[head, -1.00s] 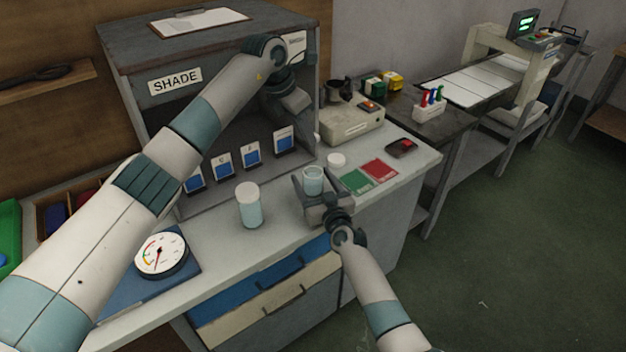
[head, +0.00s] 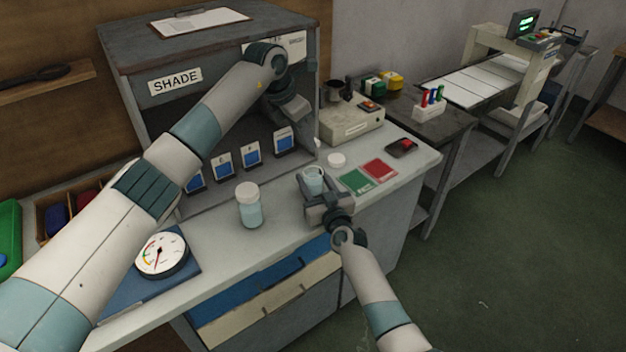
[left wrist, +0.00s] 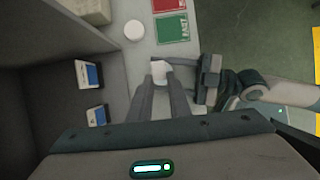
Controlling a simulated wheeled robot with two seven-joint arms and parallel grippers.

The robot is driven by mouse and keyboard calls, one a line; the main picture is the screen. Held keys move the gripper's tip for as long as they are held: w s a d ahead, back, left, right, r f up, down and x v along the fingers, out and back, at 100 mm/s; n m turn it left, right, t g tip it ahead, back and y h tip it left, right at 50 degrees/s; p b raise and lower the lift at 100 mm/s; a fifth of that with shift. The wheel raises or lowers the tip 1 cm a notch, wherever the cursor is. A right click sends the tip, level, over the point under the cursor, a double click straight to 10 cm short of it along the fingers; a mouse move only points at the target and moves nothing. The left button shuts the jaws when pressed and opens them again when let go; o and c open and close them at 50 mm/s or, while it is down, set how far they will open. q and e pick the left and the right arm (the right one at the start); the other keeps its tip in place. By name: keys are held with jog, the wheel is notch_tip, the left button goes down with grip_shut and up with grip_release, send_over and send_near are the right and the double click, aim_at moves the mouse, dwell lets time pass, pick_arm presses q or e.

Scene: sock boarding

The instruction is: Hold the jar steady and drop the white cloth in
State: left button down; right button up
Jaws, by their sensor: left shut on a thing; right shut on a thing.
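An open, pale clear jar (head: 313,181) stands near the counter's front edge. My right gripper (head: 315,195) is shut on it from the front. A white cloth (left wrist: 160,70) shows between the fingertips of my left gripper (left wrist: 160,78), which is shut on it. In the head view my left gripper (head: 296,108) is above and behind the jar, in front of the shade cabinet. In the left wrist view my right gripper (left wrist: 208,80) is just right of the cloth. I cannot tell the exact height of the cloth over the jar, whose mouth is hard to make out there.
A closed jar with a white lid (head: 249,205) stands left of the open jar. A loose white lid (head: 337,160) and green (head: 356,181) and red (head: 380,169) cards lie to the right. A dial scale (head: 161,255) is at front left. The shade cabinet (head: 160,120) stands behind.

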pick_arm(q)
jog(key=shift+f, duration=3.35)
jog(key=c, duration=1.6)
grip_release()
jog(key=shift+o, duration=0.2)
jog(key=v, duration=1.2)
jog(key=shift+d, duration=0.1)
